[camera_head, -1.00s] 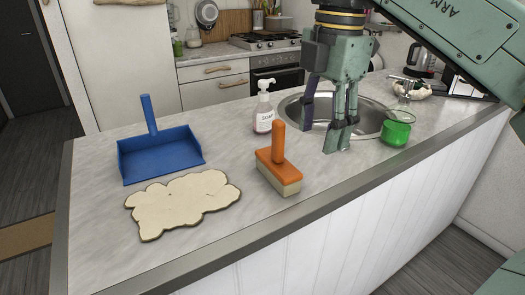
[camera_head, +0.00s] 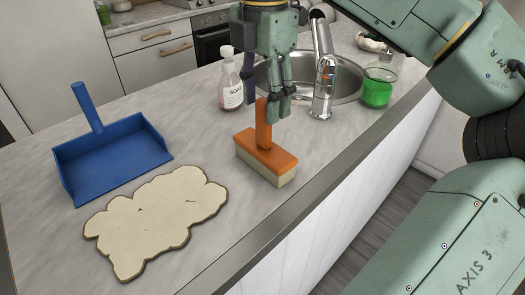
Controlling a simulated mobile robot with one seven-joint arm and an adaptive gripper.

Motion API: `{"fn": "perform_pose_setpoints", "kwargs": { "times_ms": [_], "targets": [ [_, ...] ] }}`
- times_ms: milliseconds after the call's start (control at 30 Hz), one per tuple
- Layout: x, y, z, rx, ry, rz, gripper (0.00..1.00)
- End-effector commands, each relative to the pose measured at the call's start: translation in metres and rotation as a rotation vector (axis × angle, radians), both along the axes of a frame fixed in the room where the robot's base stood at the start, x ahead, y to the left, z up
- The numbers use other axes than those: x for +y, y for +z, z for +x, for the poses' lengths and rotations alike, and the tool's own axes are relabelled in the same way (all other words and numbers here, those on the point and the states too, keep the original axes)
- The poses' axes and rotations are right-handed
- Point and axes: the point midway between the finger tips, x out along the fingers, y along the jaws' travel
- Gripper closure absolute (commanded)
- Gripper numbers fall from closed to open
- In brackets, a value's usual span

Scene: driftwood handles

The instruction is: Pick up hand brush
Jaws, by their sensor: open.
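The hand brush (camera_head: 266,158) has an orange block and upright orange handle with pale bristles. It stands bristles down on the grey counter, right of the middle of the picture. My gripper (camera_head: 262,108) points down over it, open, with its fingers around or just in front of the top of the upright handle. One finger shows on each side of the handle; whether either touches it I cannot tell. The handle's top is partly hidden behind the fingers.
A soap bottle (camera_head: 230,82) stands close left of my gripper. A sink with a faucet (camera_head: 323,75) and a green cup (camera_head: 378,86) are behind right. A blue dustpan (camera_head: 110,158) and a cream cloud-shaped mat (camera_head: 155,215) lie left. The counter's front edge (camera_head: 290,205) is near.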

Motion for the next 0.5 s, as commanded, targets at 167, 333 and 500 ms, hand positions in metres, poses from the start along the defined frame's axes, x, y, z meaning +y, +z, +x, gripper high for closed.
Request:
{"fn": "perform_pose_setpoints", "kwargs": {
  "times_ms": [167, 333, 500],
  "targets": [
    [0.000, -0.012, -0.001, 0.001, 0.000, 0.001, 0.52],
    [-0.002, -0.036, -0.004, 0.003, 0.001, 0.003, 0.52],
    [-0.002, -0.055, -0.004, 0.000, 0.001, 0.000, 0.52]
  ]
}}
